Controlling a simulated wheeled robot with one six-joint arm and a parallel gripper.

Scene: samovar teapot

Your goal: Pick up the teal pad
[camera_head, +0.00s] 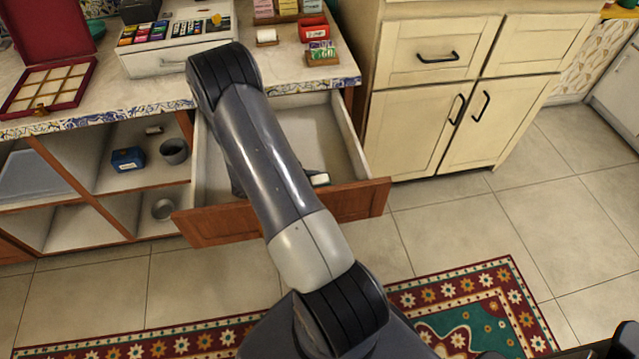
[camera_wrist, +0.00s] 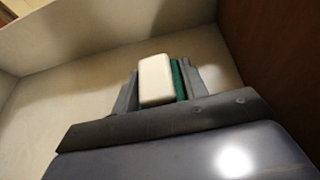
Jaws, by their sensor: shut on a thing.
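The teal pad (camera_wrist: 178,80) is a small block with a cream face and a teal side. My gripper (camera_wrist: 160,82) is shut on it, with one finger on each side. The pad is inside the open drawer (camera_head: 345,200), over the pale drawer bottom. I cannot tell whether it touches the bottom. In the head view only a small light part of the pad (camera_head: 320,180) shows beside my arm. My arm hides most of the gripper there.
The drawer walls stand close around my gripper. The counter above holds a white box of colored packets (camera_head: 180,35), an open red case (camera_head: 50,85) and several small containers. Open shelves with a blue box (camera_head: 128,160) lie left. A cream cabinet (camera_head: 465,95) stands right.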

